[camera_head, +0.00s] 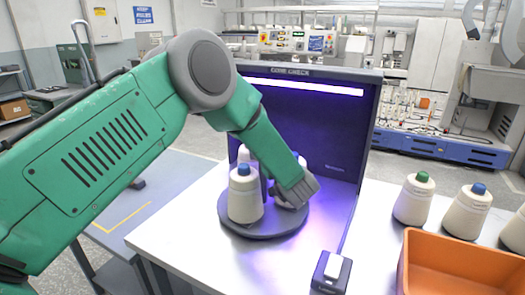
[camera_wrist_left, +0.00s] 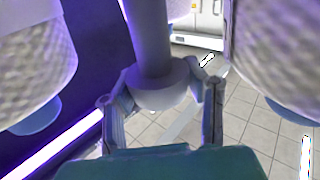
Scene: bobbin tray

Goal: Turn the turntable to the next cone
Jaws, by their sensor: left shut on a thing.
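The dark round turntable (camera_head: 262,226) stands on the white table inside the inspection booth. A cream cone with a blue cap (camera_head: 245,196) stands upright on its front left. Other cones show partly behind it (camera_head: 243,154) and behind my arm (camera_head: 301,160). My left gripper (camera_head: 294,192) reaches down over the turntable among the cones. In the left wrist view its two fingers (camera_wrist_left: 162,84) are on either side of the round knob of a grey post (camera_wrist_left: 150,38), shut on it. Two cones (camera_wrist_left: 30,60) (camera_wrist_left: 270,55) flank the fingers there. My right gripper is not in view.
The dark booth panel (camera_head: 345,150), with a purple-white light bar (camera_head: 305,86), stands behind the turntable. A small dark box with a white top (camera_head: 332,272) lies in front. At the right are more cones (camera_head: 414,198) (camera_head: 467,210) and an orange bin (camera_head: 460,245).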

